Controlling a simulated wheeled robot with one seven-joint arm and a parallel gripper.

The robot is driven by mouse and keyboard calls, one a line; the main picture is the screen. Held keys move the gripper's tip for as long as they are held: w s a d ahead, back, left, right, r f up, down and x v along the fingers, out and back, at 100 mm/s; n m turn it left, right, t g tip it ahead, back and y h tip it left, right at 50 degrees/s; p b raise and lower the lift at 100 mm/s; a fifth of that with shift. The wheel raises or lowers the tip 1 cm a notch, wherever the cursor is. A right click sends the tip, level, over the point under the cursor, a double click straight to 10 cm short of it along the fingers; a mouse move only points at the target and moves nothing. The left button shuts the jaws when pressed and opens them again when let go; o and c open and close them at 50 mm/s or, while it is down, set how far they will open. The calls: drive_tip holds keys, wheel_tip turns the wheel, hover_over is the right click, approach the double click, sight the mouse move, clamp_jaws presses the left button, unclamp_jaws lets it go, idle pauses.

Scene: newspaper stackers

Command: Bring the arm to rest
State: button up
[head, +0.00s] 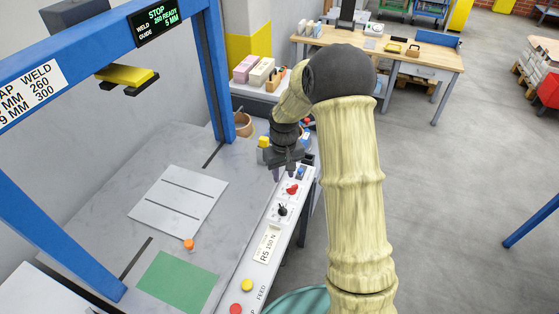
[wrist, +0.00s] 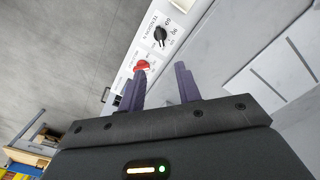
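My gripper (head: 280,172) hangs at the far end of my cream-sleeved arm, over the white control panel (head: 247,277) along the worktable's right edge. In the wrist view my gripper (wrist: 161,72) shows two purple fingers standing apart with nothing between them. Past the fingertips are a red knob (wrist: 141,66) and a black dial (wrist: 160,37) on the panel. The red knob (head: 292,189) and a black knob (head: 282,210) also show in the head view, just below my gripper. I cannot tell whether a fingertip touches the panel.
A blue frame (head: 214,70) with a display stands over the grey worktable. On the table lie a grooved white plate (head: 178,205), an orange knob (head: 189,244) and a green mat (head: 178,283). A wooden bench (head: 400,57) stands behind.

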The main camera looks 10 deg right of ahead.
drive_tip(key=s+r+m+t, duration=0.1)
drive_tip(key=s+r, duration=0.4)
drive_tip(key=s, duration=0.5)
drive_tip(key=s+r+m+t, duration=0.1)
drive_tip(key=s+r, duration=0.3)
drive_tip(key=s, duration=0.6)
drive_tip(key=shift+s+r+t, duration=0.15)
drive_tip(key=shift+r+t, duration=0.15)
drive_tip(key=shift+r, duration=0.1)
